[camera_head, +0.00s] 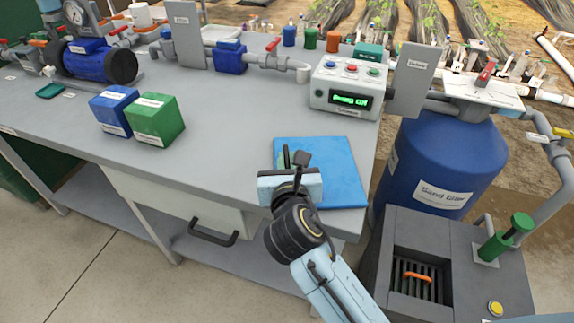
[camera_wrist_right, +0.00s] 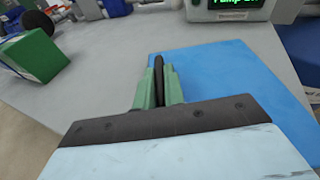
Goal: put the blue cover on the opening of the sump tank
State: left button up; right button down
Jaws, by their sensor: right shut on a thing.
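The blue cover (camera_head: 335,180) is a flat blue square lying on the right end of the grey bench; it fills much of the right wrist view (camera_wrist_right: 225,85). My right gripper (camera_head: 294,160) is over its left part, with green fingers (camera_wrist_right: 158,85) shut on the cover's dark upright handle (camera_wrist_right: 158,68). The cover looks flat on the bench; I see no clear gap under it. The sump tank (camera_head: 382,265) is the dark grey box on the floor at lower right. Its square opening (camera_head: 420,282) is uncovered, showing a grate and an orange handle inside. My left gripper is not in view.
A control box (camera_head: 345,88) with a green display stands behind the cover. Green (camera_head: 154,120) and blue (camera_head: 113,108) boxes are to the left. A blue sand filter (camera_head: 440,160) stands behind the sump tank. A green-handled fitting (camera_head: 505,238) and yellow button (camera_head: 495,308) are on the tank top.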

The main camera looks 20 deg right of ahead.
jog(key=c, duration=1.5)
grip_release()
jog(key=shift+s, duration=0.1)
